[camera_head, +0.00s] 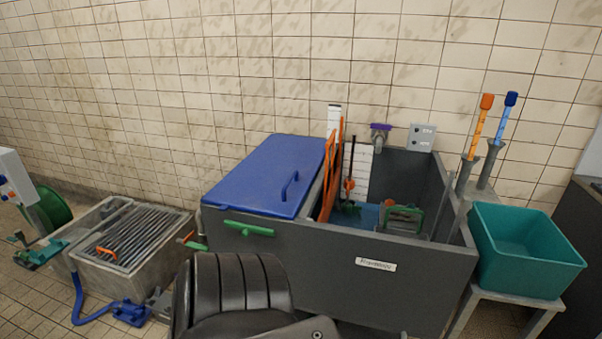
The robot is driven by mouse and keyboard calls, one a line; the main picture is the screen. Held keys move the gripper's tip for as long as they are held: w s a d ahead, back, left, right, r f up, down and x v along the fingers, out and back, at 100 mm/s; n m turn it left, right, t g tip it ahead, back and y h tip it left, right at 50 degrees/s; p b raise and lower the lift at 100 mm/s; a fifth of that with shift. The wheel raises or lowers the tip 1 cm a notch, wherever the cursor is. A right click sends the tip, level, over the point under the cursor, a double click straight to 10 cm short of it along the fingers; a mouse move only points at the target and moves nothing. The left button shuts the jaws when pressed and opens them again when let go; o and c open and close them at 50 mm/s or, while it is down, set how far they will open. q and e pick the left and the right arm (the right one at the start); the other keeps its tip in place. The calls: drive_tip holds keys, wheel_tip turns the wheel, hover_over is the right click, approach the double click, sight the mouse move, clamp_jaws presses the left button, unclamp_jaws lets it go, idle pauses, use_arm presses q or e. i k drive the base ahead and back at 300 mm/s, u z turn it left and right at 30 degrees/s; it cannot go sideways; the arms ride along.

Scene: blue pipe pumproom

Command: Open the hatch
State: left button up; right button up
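The hatch is a flat blue lid (262,165) lying shut over the left part of a grey tank (350,275). A blue bar handle (289,186) stands on its top near the right edge. A green bar handle (248,228) sits on the tank's front wall just below the lid. The right part of the tank is open. Neither of my grippers shows in the head view.
Orange and black long-handled tools (330,175) stand in the open part beside the lid. A teal tub (525,250) on a stand is at the right. A slatted concrete box (135,245) and blue hose (80,305) are at the left. Tiled wall behind.

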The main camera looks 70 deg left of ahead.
sight(273, 179)
drive_tip(key=i, duration=1.15)
drive_tip(key=u, duration=3)
